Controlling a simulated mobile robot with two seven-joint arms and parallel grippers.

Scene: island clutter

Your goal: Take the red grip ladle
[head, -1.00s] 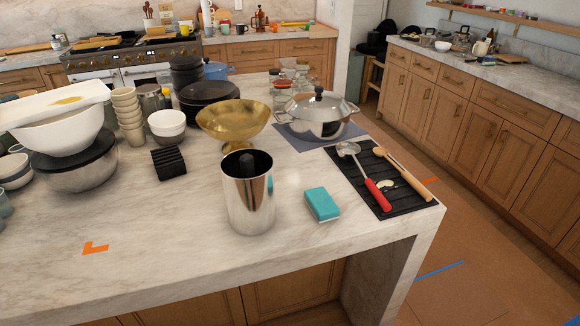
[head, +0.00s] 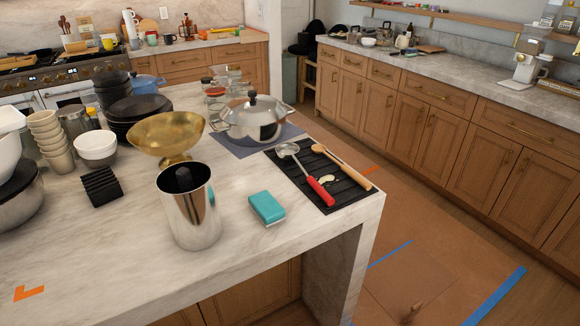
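The red grip ladle (head: 318,189) lies on a black ribbed mat (head: 347,197) near the right end of the marble island. Its metal bowl points to the back left, and its red handle points to the front right. A wooden spoon (head: 343,168) lies beside it on the right, on the same mat. A small pale item (head: 326,179) lies between the two handles. Neither of my grippers is in the head view.
A lidded steel pot (head: 254,122) and a brass bowl (head: 166,135) stand behind. The floor (head: 425,235) right of the island is open.

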